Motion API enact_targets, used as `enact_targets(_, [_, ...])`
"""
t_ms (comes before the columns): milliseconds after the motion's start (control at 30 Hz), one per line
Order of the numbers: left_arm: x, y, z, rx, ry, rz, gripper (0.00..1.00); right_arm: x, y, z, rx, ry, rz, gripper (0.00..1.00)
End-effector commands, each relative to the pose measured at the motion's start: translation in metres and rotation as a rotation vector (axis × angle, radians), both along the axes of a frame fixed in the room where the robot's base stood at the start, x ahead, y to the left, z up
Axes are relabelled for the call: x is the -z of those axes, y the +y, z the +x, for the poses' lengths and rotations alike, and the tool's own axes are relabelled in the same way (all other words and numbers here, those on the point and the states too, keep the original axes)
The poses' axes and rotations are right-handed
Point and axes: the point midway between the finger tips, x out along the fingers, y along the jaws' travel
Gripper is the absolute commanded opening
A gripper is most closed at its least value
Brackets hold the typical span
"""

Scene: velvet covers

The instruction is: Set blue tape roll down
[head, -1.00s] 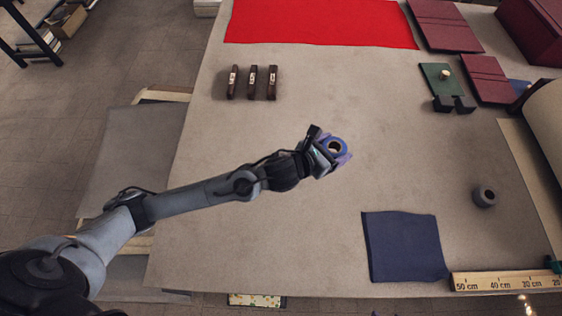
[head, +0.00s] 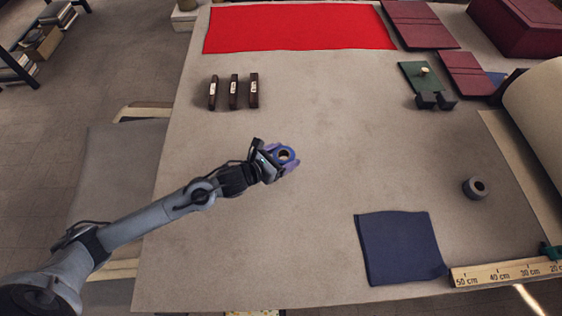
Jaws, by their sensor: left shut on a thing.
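The blue tape roll (head: 284,154) is a small blue-purple ring with a dark hole, in the middle of the head view. My left gripper (head: 280,158) is shut on it, with the arm coming in from the lower left. The roll is over bare table; I cannot tell whether it touches the surface. A grey tape roll (head: 475,188) lies on the table at the right, well apart from the gripper. My right gripper is not in view.
The table (head: 330,110) is clear around the gripper. Several dark labelled bars (head: 234,91) stand behind it. A red cloth (head: 298,27) lies at the back, a navy cloth (head: 400,248) front right, a wooden ruler (head: 500,272) at the front edge, and a green board (head: 420,76) back right.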

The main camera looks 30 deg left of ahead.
Motion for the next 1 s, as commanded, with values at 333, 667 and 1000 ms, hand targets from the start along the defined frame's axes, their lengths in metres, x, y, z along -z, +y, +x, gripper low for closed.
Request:
enact_targets(333, [0.018, 0.006, -0.001, 0.000, 0.003, -0.001, 0.44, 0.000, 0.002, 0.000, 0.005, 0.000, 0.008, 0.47])
enact_targets(667, [0.044, 0.007, -0.001, -0.001, -0.001, 0.001, 0.44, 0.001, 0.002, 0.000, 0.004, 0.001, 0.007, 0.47])
enact_targets(1000, [0.048, 0.007, -0.001, 0.001, -0.001, 0.002, 0.78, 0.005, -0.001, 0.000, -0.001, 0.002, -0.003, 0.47])
